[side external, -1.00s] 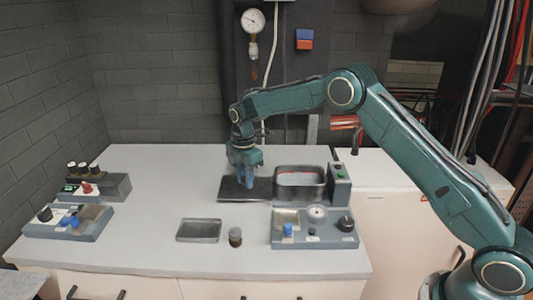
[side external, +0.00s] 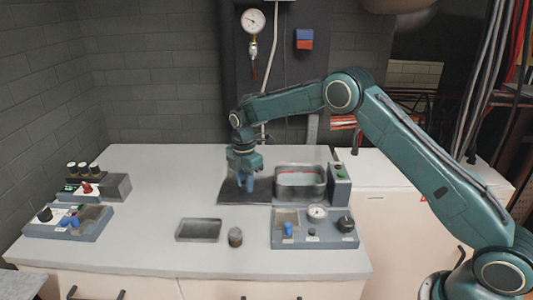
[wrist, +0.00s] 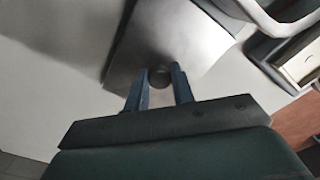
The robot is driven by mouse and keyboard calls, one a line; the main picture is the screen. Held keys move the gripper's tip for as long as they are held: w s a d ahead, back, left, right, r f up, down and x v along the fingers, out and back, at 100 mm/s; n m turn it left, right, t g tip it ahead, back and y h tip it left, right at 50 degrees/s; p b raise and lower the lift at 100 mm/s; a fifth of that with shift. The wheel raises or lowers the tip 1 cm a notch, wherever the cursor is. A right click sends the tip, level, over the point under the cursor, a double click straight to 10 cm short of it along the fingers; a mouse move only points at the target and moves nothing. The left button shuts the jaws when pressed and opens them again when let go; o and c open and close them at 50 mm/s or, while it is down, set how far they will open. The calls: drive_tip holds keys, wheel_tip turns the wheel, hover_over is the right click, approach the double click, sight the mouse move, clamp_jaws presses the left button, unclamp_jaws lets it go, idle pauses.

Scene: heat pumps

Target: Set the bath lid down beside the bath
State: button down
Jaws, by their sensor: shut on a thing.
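The bath lid (side external: 230,193) is a dark flat plate on the white counter or just above it, directly left of the bath; I cannot tell if it touches the counter. In the wrist view the lid (wrist: 170,35) looks grey, with a round dark knob (wrist: 159,76) near its edge. My gripper (side external: 247,187) points down over the lid, and its blue fingers (wrist: 160,88) are shut on the knob. The bath (side external: 300,197) is an open metal tub with a reddish line inside; its rim also shows in the wrist view (wrist: 275,22).
A control box with a gauge and knobs (side external: 315,240) stands in front of the bath. A shallow grey tray (side external: 198,230) and a small dark-topped jar (side external: 235,237) are nearer the front edge. Control units (side external: 68,222) stand at the left. The counter's middle left is clear.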

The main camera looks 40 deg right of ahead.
drive_tip(key=shift+f, duration=0.3)
drive_tip(key=c, duration=1.1)
unclamp_jaws()
wheel_tip(320, 180, up, 14)
drive_tip(key=shift+f, duration=0.1)
